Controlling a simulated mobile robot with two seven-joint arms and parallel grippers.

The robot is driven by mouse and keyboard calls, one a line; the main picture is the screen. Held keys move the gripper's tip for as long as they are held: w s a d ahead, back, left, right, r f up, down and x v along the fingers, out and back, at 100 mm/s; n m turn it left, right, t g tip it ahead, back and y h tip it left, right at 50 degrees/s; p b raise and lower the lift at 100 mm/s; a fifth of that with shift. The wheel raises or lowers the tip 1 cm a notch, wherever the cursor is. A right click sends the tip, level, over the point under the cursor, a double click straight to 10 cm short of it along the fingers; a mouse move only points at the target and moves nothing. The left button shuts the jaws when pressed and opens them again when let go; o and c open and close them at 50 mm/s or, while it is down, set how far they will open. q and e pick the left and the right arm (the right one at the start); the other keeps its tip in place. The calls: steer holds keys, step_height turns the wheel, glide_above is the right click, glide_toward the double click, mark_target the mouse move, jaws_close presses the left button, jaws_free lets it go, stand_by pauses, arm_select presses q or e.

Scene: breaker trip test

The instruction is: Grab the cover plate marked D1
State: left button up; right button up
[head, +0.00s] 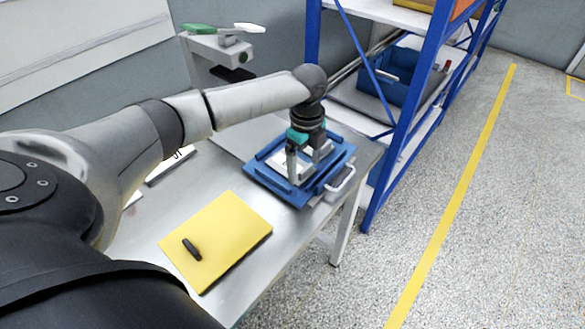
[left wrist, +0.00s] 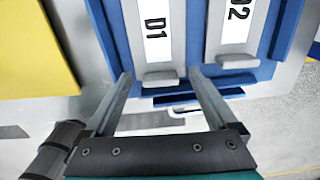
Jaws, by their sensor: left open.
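The cover plate marked D1 (left wrist: 153,34) is a white-faced plate with a grey tab at its near end, in the left wrist view. It lies in a blue tray (head: 273,185) on the bench, beside a second plate marked D2 (left wrist: 236,28). My left gripper (head: 305,168) is open and points down over the tray. In the left wrist view its fingertips (left wrist: 159,74) are on either side of the D1 tab, with nothing held. I cannot tell how far above the tab they are. In the head view the gripper partly hides the plates. My right gripper is not in view.
A yellow block (head: 222,236) with a small black object (head: 191,250) lies on the grey bench (head: 262,268). A white handle (head: 343,181) is at the tray's right side. A blue-framed shelf (head: 417,100) holding a blue bin (head: 398,78) stands beyond. The floor to the right is clear.

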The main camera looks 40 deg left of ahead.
arm_select(q)
steer(key=shift+c, duration=0.2)
steer(key=c, duration=1.4)
steer(key=shift+r, duration=0.1)
